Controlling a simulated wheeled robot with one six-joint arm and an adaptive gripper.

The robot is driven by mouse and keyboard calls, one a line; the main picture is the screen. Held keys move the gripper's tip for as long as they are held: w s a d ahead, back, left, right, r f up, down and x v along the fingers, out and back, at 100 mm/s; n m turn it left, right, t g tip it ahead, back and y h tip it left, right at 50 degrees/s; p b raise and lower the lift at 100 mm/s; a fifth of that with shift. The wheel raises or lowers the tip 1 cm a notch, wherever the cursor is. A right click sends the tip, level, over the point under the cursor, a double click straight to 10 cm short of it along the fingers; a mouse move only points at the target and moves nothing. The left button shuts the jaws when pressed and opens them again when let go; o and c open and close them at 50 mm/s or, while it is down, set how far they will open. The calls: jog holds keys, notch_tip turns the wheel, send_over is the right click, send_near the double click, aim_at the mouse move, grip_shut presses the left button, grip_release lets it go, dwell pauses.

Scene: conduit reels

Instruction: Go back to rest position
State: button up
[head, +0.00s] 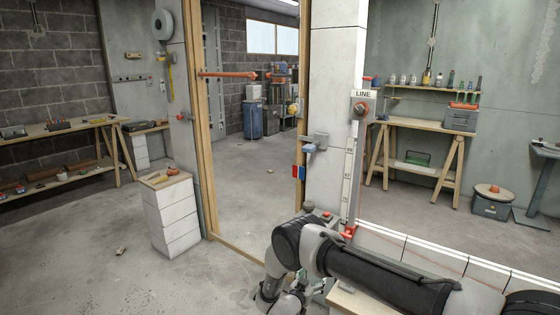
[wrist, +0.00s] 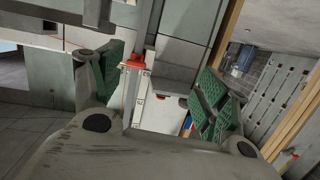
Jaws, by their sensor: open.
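My gripper (wrist: 162,88) is open in the wrist view, with its two green-padded fingers spread wide and nothing held between them. Beyond the gap show the white post, a white marked strip (wrist: 142,92) with a red end piece (wrist: 136,64), and a grey box. In the head view my dark and grey arm reaches in from the lower right, low in front of the post. It hides most of the gripper there; only a bit of green shows beside it.
The white post (head: 335,60) carries a LINE sign (head: 362,93) and the marked strip (head: 348,178). A wooden-framed doorway stands left of it, with a white drawer block (head: 171,218) beside. A workbench (head: 420,126) stands at the right. The floor at the left is mostly clear.

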jog(key=s+a+f+n+g+y, duration=0.3)
jog(key=f+y, duration=0.1)
jog(key=f, duration=0.4)
jog(key=s+a+r+n+g+y, duration=0.2)
jog(key=s+a+r+g+y, duration=0.3)
jog(key=s+d+r+n+g, duration=0.15)
jog(key=s+d+r, duration=0.3)
jog(key=r, duration=0.75)
jog(key=s+d+r+n+g, duration=0.1)
jog(key=s+d+r+g, duration=0.3)
jog(key=r, duration=0.8)
jog(key=s+d+r+n+g, duration=0.1)
jog(key=s+d+r, duration=0.4)
jog(key=r, duration=0.6)
jog(key=s+d+r+m+t, duration=0.1)
jog(key=s+d+r+t, duration=0.1)
jog(key=s+d+r, duration=0.7)
jog(key=s+d+r+m+t+h, duration=0.1)
jog(key=s+d+r+t, duration=0.2)
jog(key=s+d+r, duration=0.6)
jog(key=v, duration=0.7)
jog(key=shift+s+f, duration=0.2)
jog(key=shift+s, duration=0.1)
